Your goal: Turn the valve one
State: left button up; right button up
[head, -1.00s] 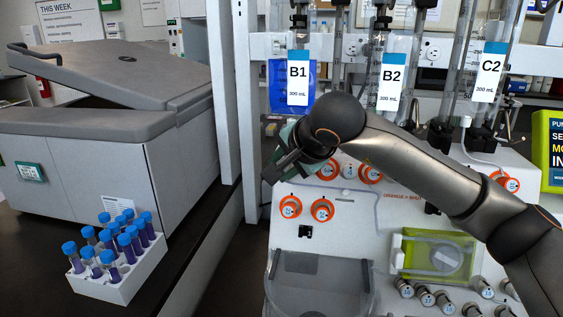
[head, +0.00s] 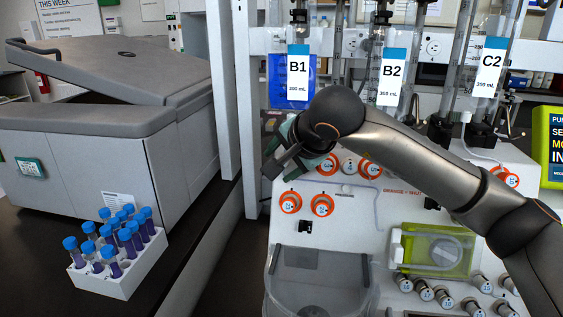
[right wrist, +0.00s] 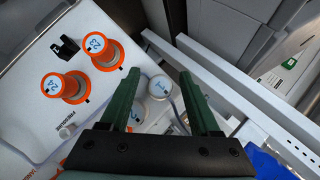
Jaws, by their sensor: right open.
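My right gripper (head: 280,168) reaches in from the right, at the left edge of the white machine panel (head: 345,220). In the right wrist view its two green fingers (right wrist: 159,76) are apart and empty. A round white-capped knob (right wrist: 159,87) with a dark mark that looks like a 1 shows between the fingertips. Whether a finger touches it cannot be told. A second white knob (right wrist: 137,112) sits beside the left finger, partly hidden. In the head view the arm and gripper hide this corner of the panel. My left gripper is out of view.
Orange-ringed knobs (head: 290,203) stand close by on the panel; two show in the right wrist view (right wrist: 104,48). White frame posts (head: 241,110) rise left of the gripper. Labelled cylinders hang above. A tube rack (head: 120,282) and grey centrifuge-like box (head: 95,165) stand left.

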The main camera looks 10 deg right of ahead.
jog(key=b+v, duration=0.1)
jog(key=v, duration=1.1)
jog(key=shift+s+r+b, duration=0.15)
jog(key=shift+s+b, duration=0.05)
jog(key=shift+b, duration=0.1)
